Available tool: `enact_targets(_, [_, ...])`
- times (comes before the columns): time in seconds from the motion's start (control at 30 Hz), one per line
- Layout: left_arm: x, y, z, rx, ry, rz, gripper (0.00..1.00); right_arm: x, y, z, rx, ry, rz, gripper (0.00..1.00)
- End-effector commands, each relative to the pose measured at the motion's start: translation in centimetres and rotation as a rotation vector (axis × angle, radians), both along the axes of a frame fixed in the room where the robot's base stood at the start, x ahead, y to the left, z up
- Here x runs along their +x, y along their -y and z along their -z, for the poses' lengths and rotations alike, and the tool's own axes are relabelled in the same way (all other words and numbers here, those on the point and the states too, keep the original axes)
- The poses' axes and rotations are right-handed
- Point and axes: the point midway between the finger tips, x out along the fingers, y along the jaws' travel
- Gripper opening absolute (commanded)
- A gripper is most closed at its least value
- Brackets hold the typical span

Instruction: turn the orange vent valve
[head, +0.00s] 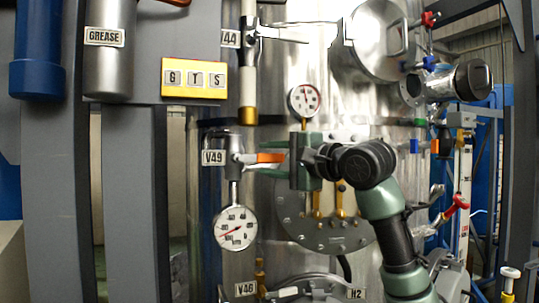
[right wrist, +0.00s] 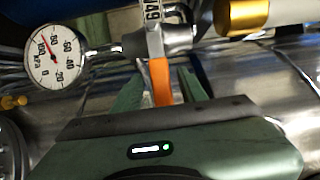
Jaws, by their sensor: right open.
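The orange valve handle (head: 268,158) sticks out to the right from the grey valve body (head: 236,158) beside the V49 label. It points level toward my right gripper (head: 291,160), which reaches in from the right. In the right wrist view the orange handle (right wrist: 160,82) lies between the two green fingers of the open right gripper (right wrist: 160,92). A finger stands on each side of it, and I cannot tell whether either touches it. My left gripper is not in view.
A round pressure gauge (head: 236,229) hangs below the valve, and a smaller gauge (head: 305,99) sits above my gripper. The shiny steel vessel (head: 285,65) is close behind. A pipe with a brass-coloured section (head: 248,115) stands above the valve. Another orange handle (head: 435,146) is at the right.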

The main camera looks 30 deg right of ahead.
Motion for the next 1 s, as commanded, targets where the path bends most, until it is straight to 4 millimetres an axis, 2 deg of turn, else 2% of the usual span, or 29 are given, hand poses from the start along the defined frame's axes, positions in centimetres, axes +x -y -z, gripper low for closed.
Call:
enact_targets(0.03, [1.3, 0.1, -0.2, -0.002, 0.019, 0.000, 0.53, 0.1, 0.0, 0.0, 0.000, 0.000, 0.001, 0.42])
enact_targets(0.1, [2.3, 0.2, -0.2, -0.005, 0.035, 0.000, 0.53, 0.2, 0.0, 0.0, -0.001, 0.001, 0.001, 0.42])
enact_targets(0.23, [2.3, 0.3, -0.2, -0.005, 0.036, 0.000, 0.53, 0.1, 0.0, 0.0, -0.001, 0.001, 0.001, 0.42])
enact_targets(0.27, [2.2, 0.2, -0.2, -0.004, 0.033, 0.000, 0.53, 0.1, 0.0, 0.0, -0.001, 0.001, 0.001, 0.39])
enact_targets(0.4, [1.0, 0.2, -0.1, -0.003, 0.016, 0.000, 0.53, 0.1, 0.0, 0.0, -0.001, 0.001, 0.000, 0.00])
enact_targets(0.57, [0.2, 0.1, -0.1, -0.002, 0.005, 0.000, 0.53, 0.1, 0.0, 0.0, -0.001, 0.000, 0.000, 0.00])
enact_targets(1.0, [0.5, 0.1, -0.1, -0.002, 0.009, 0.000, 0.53, 0.1, -0.1, 0.1, -0.001, 0.000, -0.001, 0.00])
